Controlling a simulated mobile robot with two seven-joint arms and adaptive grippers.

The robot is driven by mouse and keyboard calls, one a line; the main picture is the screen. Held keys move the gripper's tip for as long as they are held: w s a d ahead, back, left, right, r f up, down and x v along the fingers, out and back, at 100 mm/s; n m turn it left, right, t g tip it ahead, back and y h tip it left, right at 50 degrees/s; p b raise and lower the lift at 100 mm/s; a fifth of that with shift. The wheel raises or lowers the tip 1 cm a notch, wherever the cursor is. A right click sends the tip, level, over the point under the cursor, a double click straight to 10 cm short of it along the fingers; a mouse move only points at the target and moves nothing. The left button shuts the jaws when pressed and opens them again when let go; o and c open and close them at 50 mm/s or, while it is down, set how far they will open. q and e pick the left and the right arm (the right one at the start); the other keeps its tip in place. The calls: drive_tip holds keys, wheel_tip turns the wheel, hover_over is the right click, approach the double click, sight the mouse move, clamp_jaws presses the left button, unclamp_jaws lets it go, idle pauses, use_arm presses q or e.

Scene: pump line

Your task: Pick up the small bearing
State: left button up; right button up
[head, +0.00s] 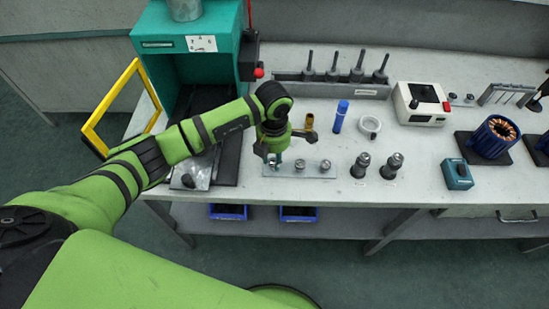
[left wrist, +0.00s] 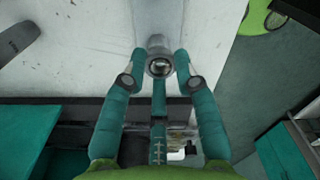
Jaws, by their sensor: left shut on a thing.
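My left gripper (head: 275,157) reaches down at the left end of a flat metal plate (head: 312,174) on the bench. In the left wrist view, its teal fingers (left wrist: 160,72) are shut on a small round metal piece with a dark centre, which I take for the small bearing (left wrist: 160,65). In the head view the gripper mostly hides that piece. I cannot tell whether it still touches the plate. Two similar small metal pieces stand on the plate, one in the middle (head: 299,164) and one at the right (head: 325,165). My right gripper is not in view.
A teal press (head: 190,45) with a yellow frame (head: 107,108) stands left. Two metal fittings (head: 361,165) (head: 394,165), a blue cylinder (head: 340,117), a brass sleeve (head: 309,122) and a white ring (head: 370,126) stand nearby. The bench's front edge is close to the plate.

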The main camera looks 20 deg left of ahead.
use_arm(q)
wheel_tip(320, 180, up, 3)
drive_tip(key=shift+a+f+b, duration=0.1)
drive_tip(key=shift+f+b, duration=0.05)
drive_tip(key=shift+b, duration=0.45)
drive_tip(key=d+r+b, duration=0.4)
drive_tip(key=d+r, duration=0.3)
drive_tip(key=d, duration=0.4)
drive_tip(key=shift+w+d+r, duration=0.3)
drive_tip(key=shift+w+d, duration=0.1)
drive_tip(key=shift+w, duration=0.05)
